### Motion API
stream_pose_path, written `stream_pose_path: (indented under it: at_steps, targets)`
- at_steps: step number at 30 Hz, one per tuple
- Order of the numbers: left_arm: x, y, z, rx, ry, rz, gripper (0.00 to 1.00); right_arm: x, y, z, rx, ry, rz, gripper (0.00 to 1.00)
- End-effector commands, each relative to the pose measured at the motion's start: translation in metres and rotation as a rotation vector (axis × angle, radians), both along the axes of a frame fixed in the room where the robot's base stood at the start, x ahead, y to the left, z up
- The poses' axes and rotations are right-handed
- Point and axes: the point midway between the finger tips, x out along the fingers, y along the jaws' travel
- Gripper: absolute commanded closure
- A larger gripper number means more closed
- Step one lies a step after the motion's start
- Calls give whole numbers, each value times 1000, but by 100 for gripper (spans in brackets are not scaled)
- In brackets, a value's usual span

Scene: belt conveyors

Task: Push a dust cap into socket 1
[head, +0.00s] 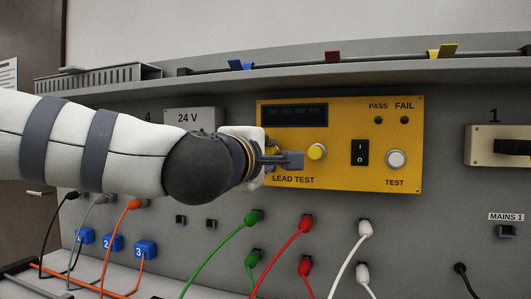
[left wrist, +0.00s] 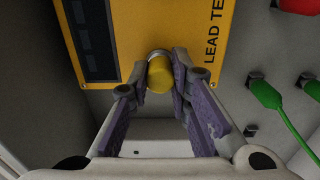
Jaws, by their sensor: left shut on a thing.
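The yellow dust cap (head: 317,151) is at the face of the yellow lead test box (head: 225,0) beside the dark display. My left gripper (head: 296,160) reaches it from the left and is shut on the cap. In the left wrist view the cap (left wrist: 159,73) sits between the purple-padded fingertips (left wrist: 160,84). A pale metal ring shows at the cap's far edge, against the box. I cannot tell how deep the cap sits. No label reading socket 1 is legible at the cap. My right gripper is not in view.
A black rocker switch (head: 360,153) and a white test button (head: 396,159) are right of the cap. Green (head: 254,216), red (head: 305,222) and white (head: 365,228) plugged leads hang below. A shelf (head: 300,77) runs above.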

Motion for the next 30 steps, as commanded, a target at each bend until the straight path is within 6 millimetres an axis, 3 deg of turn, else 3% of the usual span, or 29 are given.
stream_pose_path:
  at_steps: [3,4,6,17,27,30]
  targets:
    - [0,0,0,0,0,0,100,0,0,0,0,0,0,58]
    - [0,0,0,0,0,0,75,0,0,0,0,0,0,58]
    - [0,0,0,0,0,0,59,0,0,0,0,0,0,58]
    - [-6,2,1,-1,0,0,58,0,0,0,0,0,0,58]
    - [-88,29,1,0,-3,-1,58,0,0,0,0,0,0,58]
    - [-104,34,1,-1,-2,0,58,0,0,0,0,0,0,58]
